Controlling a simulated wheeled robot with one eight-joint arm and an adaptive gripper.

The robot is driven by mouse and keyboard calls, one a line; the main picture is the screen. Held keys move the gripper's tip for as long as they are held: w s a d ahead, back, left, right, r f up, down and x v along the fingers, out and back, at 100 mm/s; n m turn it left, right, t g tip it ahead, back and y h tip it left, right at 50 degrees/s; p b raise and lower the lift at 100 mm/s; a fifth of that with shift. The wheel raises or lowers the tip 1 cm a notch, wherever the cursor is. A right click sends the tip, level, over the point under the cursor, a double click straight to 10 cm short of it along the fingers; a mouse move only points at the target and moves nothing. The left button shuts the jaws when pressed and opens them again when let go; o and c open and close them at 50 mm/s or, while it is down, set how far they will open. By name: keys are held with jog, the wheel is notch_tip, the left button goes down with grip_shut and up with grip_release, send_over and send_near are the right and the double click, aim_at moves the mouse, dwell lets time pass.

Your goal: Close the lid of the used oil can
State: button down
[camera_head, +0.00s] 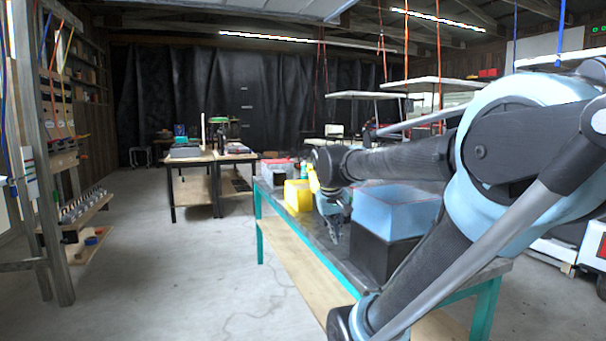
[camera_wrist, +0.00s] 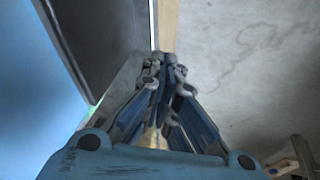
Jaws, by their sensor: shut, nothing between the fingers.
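My gripper (camera_head: 334,226) hangs pointing down over the teal-framed bench, left of a blue box on a black base. In the wrist view its fingers (camera_wrist: 164,66) are together with nothing between them, above the bench edge.
The blue box (camera_head: 397,212) sits on the black base (camera_head: 376,256), close beside my gripper; its blue side (camera_wrist: 35,100) fills the left of the wrist view. The concrete floor (camera_head: 200,270) at left is clear.

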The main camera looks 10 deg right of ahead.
jog(key=w+a+r+t+h, duration=0.1)
jog(key=w+a+r, duration=0.3)
jog(key=w+r, duration=0.5)
jog(key=w+a+r+n+t+h, duration=0.1)
jog(key=w+a+r, duration=0.35)
jog(key=w, duration=0.85)
jog(key=w+a+r+t+h, duration=0.1)
jog(key=w+a+r, duration=0.45)
jog(key=w, duration=0.55)
jog(key=w+d+f, duration=0.5)
jog(key=d+f, duration=0.1)
jog(key=d, duration=0.2)
jog(key=shift+w+d+f, duration=0.15)
jog(key=shift+w+f, duration=0.05)
jog(key=shift+w, duration=0.05)
jog(key=shift+r+y, duration=0.15)
jog(key=shift+y, duration=0.15)
